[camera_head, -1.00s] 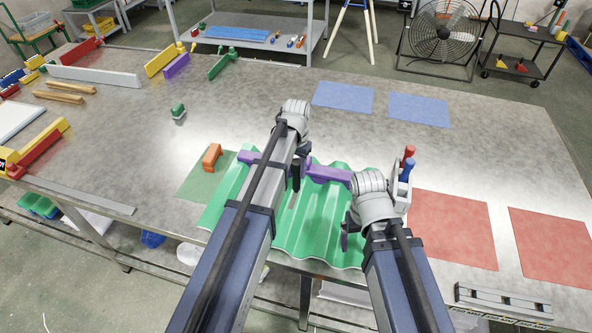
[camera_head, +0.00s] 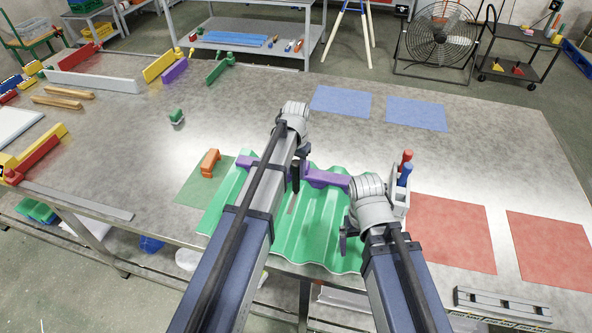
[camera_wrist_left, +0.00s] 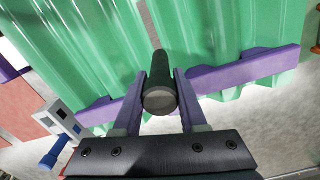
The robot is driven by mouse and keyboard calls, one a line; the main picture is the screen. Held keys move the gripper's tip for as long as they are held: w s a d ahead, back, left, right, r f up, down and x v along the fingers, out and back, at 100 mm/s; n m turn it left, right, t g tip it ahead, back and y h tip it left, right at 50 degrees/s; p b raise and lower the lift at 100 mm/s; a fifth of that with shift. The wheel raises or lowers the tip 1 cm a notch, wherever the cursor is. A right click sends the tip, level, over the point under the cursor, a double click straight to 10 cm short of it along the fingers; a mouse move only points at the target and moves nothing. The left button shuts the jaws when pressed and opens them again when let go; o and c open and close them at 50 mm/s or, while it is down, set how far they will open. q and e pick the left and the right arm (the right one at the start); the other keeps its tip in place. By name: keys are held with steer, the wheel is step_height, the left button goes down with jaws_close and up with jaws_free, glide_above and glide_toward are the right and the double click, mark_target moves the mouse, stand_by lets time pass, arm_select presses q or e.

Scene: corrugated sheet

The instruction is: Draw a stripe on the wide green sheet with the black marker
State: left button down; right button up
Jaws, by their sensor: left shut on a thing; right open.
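The wide green corrugated sheet (camera_head: 310,235) lies on the metal table under my arms; it also shows in the left wrist view (camera_wrist_left: 210,30). My left gripper (camera_head: 296,160) is over the sheet's far part, and my own arm hides part of the sheet. In the left wrist view my left gripper (camera_wrist_left: 159,105) is shut on the black marker (camera_wrist_left: 158,85); the marker (camera_head: 296,177) stands roughly upright in the head view. Whether its tip touches the sheet cannot be told. A purple bar (camera_head: 325,178) lies across the sheet's far edge. My right gripper (camera_head: 345,236) is open over the sheet's right part.
A holder (camera_head: 400,200) with a red and a blue marker stands right of the sheet. An orange block (camera_head: 210,161) sits on a green mat at left. Red mats (camera_head: 452,232) lie at right, blue mats (camera_head: 341,101) behind.

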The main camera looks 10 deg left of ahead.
mark_target(296, 162)
arm_select(q)
steer(key=shift+r+p, duration=3.8)
steer(key=shift+r, duration=0.2)
steer(key=shift+f, duration=0.1)
arm_select(e)
step_height(296, 162, up, 8)
steer(key=shift+f, duration=0.15)
arm_select(q)
step_height(296, 162, down, 3)
steer(key=b, duration=0.3)
arm_select(e)
step_height(296, 162, down, 3)
steer(key=shift+r, duration=0.1)
steer(key=shift+c, duration=0.3)
